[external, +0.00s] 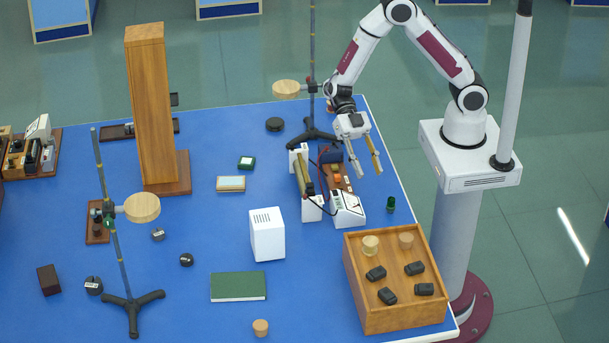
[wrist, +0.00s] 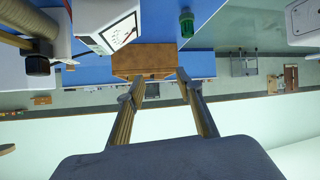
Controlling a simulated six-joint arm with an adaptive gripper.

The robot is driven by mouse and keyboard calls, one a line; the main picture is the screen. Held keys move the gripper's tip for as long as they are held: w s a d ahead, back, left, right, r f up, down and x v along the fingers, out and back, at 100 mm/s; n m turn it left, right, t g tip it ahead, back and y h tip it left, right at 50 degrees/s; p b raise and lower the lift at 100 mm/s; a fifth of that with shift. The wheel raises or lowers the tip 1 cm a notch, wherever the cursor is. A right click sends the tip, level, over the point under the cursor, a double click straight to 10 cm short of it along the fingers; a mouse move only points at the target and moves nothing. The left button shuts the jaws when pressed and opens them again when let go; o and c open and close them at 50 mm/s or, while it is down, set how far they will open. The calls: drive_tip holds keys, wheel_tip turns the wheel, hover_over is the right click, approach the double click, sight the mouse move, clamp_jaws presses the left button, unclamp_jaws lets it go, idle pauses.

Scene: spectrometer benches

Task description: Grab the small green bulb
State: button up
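The small green bulb (external: 390,204) stands on the blue table near its right edge, between the white meter and the wooden box. In the wrist view the bulb (wrist: 187,22) is at the top, right of centre, beyond my right fingertip. My gripper (external: 365,168) is in the air above the back right part of the table, behind the bulb and higher than it. Its two fingers are spread apart with nothing between them, and they also show in the wrist view (wrist: 151,88).
A white meter device (external: 347,208) with wires stands left of the bulb. A wooden box (external: 372,315) holding dark blocks and corks is in front of it. A black stand (external: 312,132) rises behind my gripper. The table edge is close on the right.

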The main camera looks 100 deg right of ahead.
drive_tip(key=s+g, duration=0.2)
drive_tip(key=s, duration=0.1)
drive_tip(key=s+f+n+g, duration=0.1)
drive_tip(key=shift+s+d, duration=0.25)
drive_tip(key=shift+d, duration=0.1)
approach(389, 198)
drive_tip(key=shift+s+x, duration=0.15)
drive_tip(key=shift+x, duration=0.85)
drive_tip(key=shift+s+x, duration=0.15)
drive_tip(key=shift+x, duration=0.85)
drive_tip(key=shift+d, duration=0.1)
drive_tip(key=shift+f, duration=0.5)
drive_tip(key=shift+x, duration=2.5)
drive_tip(key=c, duration=1)
